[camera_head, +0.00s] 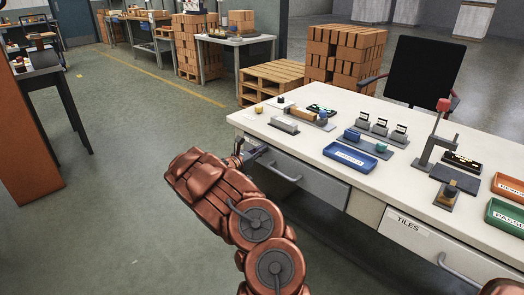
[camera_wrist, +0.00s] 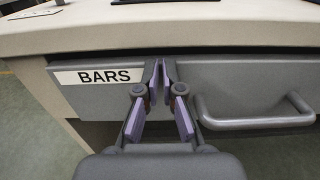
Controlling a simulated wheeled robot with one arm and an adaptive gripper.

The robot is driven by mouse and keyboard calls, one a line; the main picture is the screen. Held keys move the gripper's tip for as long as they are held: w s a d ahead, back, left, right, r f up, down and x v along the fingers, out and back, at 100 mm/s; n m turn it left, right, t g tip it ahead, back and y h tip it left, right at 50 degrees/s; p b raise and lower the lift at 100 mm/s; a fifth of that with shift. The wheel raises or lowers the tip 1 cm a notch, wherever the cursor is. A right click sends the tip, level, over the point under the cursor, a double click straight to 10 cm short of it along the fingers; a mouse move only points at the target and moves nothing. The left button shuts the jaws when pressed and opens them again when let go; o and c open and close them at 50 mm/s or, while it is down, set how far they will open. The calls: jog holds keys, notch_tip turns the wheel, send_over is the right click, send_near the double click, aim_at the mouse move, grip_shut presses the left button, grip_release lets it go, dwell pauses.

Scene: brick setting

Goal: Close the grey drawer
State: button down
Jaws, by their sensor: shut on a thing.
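The grey drawer (camera_head: 312,181) is under the white table's front edge at its left end. In the wrist view its front (camera_wrist: 238,83) carries a "BARS" label (camera_wrist: 97,76) at left and a bar handle (camera_wrist: 255,121) at right. A narrow dark gap shows between the drawer's top edge and the tabletop; how far it stands out is hard to tell. My gripper (camera_wrist: 162,70) is shut, its lavender fingertips at the drawer front between label and handle, near the top edge. The exact contact is hidden. In the head view my arm hides most of the gripper (camera_head: 243,156).
The white table (camera_head: 300,150) holds trays, blocks and small fixtures, including a blue tray (camera_head: 350,156). A second drawer labelled "TILES" (camera_head: 420,240) is at right. Behind are a chair (camera_head: 425,70) and brick pallets (camera_head: 345,55).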

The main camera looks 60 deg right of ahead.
jog(key=shift+s+d+r, duration=0.2)
jog(key=shift+d, duration=0.05)
jog(key=w+a+p, duration=0.1)
jog(key=w+a, duration=0.2)
jog(key=a, duration=1.1)
jog(key=shift+f, duration=0.2)
jog(key=shift+w+a, duration=0.1)
jog(key=s+a+r+m+g+y, duration=0.2)
jog(key=s+a+r+m+y, duration=0.1)
jog(key=s+a+r+m, duration=0.4)
jog(key=s+a+r+m+g+y, duration=0.2)
jog(key=s+a+r+m+y, duration=0.15)
jog(key=s, duration=0.45)
jog(key=s+a+f+m+t+y, duration=0.15)
jog(key=s+a+y, duration=0.25)
jog(key=a, duration=0.7)
jog(key=s+a+f+m+t+y, duration=0.1)
jog(key=s+a+m+t+y, duration=0.2)
jog(key=a, duration=0.9)
jog(key=s+a+f+m+y, duration=0.15)
jog(key=s+a+y, duration=0.3)
jog(key=a, duration=0.65)
notch_tip(320, 180, up, 24)
jog(key=s+a+t+p, duration=0.1)
jog(key=s+p, duration=0.1)
jog(key=p, duration=2.1)
jog(key=shift+s+n, duration=0.35)
